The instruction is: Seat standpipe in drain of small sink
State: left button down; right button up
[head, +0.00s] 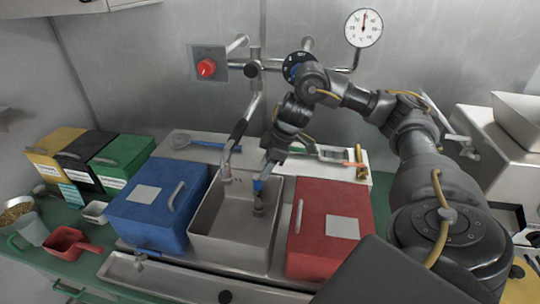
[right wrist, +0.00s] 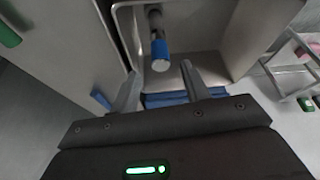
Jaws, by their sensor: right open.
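The small sink (head: 233,248) is a grey metal basin between a blue box and a red box. The standpipe (head: 258,199) is a grey tube with a blue upper end and stands roughly upright inside the sink. Its lower end is at the sink floor, but I cannot tell whether it sits in the drain, which is hidden. My right gripper (head: 266,170) is just above the standpipe's top. In the right wrist view, the right gripper (right wrist: 160,84) is open, with the blue end of the standpipe (right wrist: 160,52) just beyond its fingertips. My left gripper is not in view.
The blue box (head: 143,222) and red box (head: 308,254) flank the sink closely. A faucet (head: 229,152) with a dark handle hangs over the sink's back left. A white board (head: 182,152) with utensils lies behind. A red scoop (head: 68,243) and coloured bins stand at left.

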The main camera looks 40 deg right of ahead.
jog(key=v, duration=0.3)
jog(key=shift+p, duration=0.3)
dwell(0.4)
